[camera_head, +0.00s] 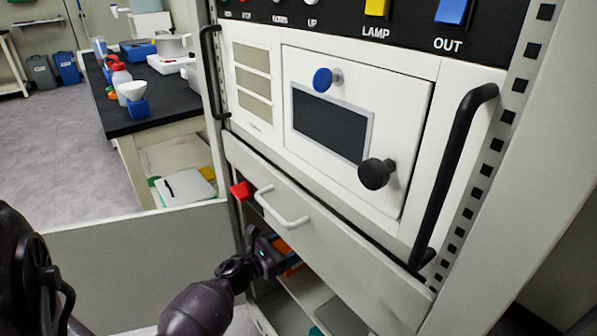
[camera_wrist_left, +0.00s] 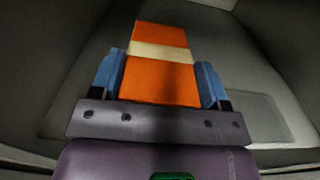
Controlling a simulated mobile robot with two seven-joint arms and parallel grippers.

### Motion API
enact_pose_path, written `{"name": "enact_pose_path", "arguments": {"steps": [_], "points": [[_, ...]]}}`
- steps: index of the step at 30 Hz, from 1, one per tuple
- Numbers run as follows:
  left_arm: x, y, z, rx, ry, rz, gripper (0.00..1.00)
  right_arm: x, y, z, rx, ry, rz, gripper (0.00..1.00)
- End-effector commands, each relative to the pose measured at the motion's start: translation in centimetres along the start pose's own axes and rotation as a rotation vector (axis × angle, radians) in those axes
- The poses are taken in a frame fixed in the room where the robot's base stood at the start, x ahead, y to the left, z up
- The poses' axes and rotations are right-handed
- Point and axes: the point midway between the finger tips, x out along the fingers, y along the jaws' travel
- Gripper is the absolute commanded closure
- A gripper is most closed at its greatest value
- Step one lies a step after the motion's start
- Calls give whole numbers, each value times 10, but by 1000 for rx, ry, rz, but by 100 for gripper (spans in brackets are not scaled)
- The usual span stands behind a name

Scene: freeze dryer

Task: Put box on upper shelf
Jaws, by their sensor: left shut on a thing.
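My left gripper (camera_head: 272,254) reaches into the open lower part of the rack, under the white drawer front. It is shut on the orange box (camera_head: 292,268), which is mostly hidden behind the gripper and the rack. In the left wrist view, the box (camera_wrist_left: 160,80) is orange with a cream band and sits between the two blue fingers of my left gripper (camera_wrist_left: 160,82). Dim grey compartment surfaces surround it. I cannot tell if the box touches a shelf. A shelf (camera_head: 312,291) shows below the gripper. My right gripper is not in view.
The drawer front with its white handle (camera_head: 283,208) hangs just above my gripper. A red object (camera_head: 242,191) is at the rack's left edge. A grey panel (camera_head: 140,262) stands to the left. A black-topped bench (camera_head: 160,97) with labware is behind.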

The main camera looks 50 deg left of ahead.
Motion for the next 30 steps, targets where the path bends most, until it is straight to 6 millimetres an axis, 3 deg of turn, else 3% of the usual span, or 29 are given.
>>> {"name": "enact_pose_path", "arguments": {"steps": [11,13,17,30], "points": [[38,0,0,0,-2,-2,62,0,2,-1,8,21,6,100],[33,0,-18,-3,8,2,62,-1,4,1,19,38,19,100],[33,0,-34,-3,6,1,62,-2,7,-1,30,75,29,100],[35,0,-36,-1,-2,0,62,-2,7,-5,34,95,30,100]]}}
